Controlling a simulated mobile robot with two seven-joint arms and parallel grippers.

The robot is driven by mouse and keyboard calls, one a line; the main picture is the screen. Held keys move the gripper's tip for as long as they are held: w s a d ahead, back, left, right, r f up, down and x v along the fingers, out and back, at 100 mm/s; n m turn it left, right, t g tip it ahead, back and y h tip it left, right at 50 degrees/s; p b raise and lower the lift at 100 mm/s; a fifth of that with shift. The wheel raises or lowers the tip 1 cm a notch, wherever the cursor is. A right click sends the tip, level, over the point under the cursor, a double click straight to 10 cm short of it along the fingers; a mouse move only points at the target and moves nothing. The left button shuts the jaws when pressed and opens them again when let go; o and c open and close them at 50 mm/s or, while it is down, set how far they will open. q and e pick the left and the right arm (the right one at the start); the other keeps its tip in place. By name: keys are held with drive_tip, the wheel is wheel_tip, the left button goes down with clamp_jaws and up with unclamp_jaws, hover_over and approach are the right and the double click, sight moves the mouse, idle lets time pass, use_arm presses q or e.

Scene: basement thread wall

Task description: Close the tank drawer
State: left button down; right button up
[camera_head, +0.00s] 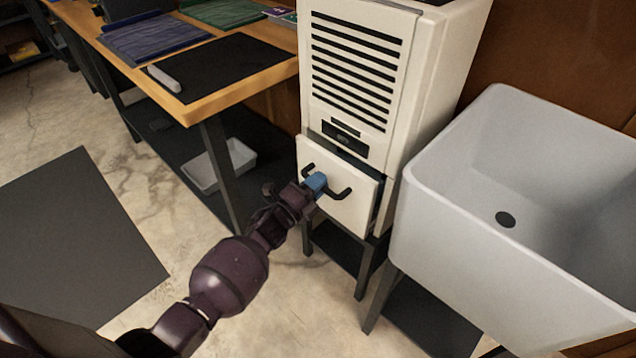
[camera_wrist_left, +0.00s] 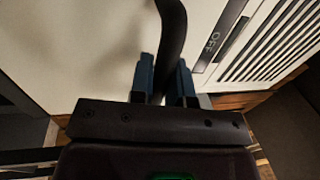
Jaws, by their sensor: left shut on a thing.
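The tank drawer (camera_head: 351,212) is the white front at the bottom of a cream dehumidifier-like cabinet (camera_head: 368,70). It stands a little way out, with a dark gap at its top and right side. A black bar handle (camera_head: 343,194) runs across its front. My left gripper (camera_head: 317,183) is at the handle's middle, its blue fingers shut on it. In the left wrist view the black handle (camera_wrist_left: 172,40) passes between the two blue fingers (camera_wrist_left: 161,82). My right gripper is in neither view.
A white sink (camera_head: 430,200) stands close on the right of the cabinet. A wooden workbench (camera_head: 190,108) with a black mat (camera_head: 225,65) is on the left. A white bin (camera_head: 220,165) sits under it. A dark floor mat (camera_head: 75,230) lies at the left.

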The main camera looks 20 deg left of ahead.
sight(329, 175)
use_arm(q)
drive_tip(key=x, duration=0.1)
drive_tip(key=b+x, duration=0.1)
drive_tip(key=x, duration=0.2)
drive_tip(key=shift+w+f+b, duration=0.25)
drive_tip(key=shift+b, duration=0.05)
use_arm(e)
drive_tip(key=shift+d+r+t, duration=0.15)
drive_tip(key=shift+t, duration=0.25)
use_arm(q)
drive_tip(key=c, duration=1.1)
unclamp_jaws()
drive_tip(key=shift+w+d+f, duration=0.1)
drive_tip(key=shift+w, duration=0.05)
